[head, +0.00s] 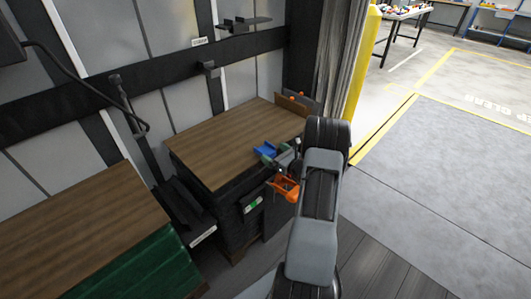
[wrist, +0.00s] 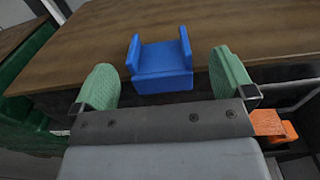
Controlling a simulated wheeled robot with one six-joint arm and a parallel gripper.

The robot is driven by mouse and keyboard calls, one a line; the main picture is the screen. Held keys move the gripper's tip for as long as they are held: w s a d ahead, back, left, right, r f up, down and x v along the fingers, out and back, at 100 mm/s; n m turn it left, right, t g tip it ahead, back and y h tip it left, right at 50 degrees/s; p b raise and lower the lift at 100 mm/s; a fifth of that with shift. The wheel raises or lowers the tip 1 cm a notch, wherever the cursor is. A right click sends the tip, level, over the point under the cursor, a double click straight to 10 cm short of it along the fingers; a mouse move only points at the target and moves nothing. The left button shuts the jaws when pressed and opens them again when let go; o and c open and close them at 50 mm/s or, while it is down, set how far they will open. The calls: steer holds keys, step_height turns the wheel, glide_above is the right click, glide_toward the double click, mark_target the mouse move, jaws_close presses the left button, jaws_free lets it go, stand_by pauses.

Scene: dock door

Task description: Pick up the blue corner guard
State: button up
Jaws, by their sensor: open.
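The blue corner guard (head: 265,149) lies near the front right edge of the brown wooden top (head: 215,150) of a dark stack. In the wrist view the guard (wrist: 162,68) is a blue channel with two raised side walls, just ahead of my gripper (wrist: 165,78). My gripper is open, with one green-padded finger to each side of the guard and visible gaps between. In the head view my gripper (head: 278,157) is at the stack's edge, close to the guard and partly hidden by my arm.
An orange piece (head: 283,188) is at the stack's front side, beside my gripper; orange also shows in the wrist view (wrist: 270,124). A brown board (head: 292,104) stands at the top's far right corner. Another wooden-topped green stack (head: 80,225) is at left. Grey floor (head: 440,170) at right is clear.

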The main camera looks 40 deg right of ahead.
mark_target(265, 150)
steer(key=shift+w+a, duration=0.2)
steer(key=shift+w, duration=0.65)
steer(key=shift+w+a, duration=0.2)
steer(key=shift+w, duration=0.7)
steer(key=shift+w+a, duration=0.2)
steer(key=shift+w, duration=0.65)
steer(key=shift+c, duration=0.4)
steer(key=c, duration=0.9)
steer(key=shift+o, duration=0.2)
steer(key=shift+r, duration=0.1)
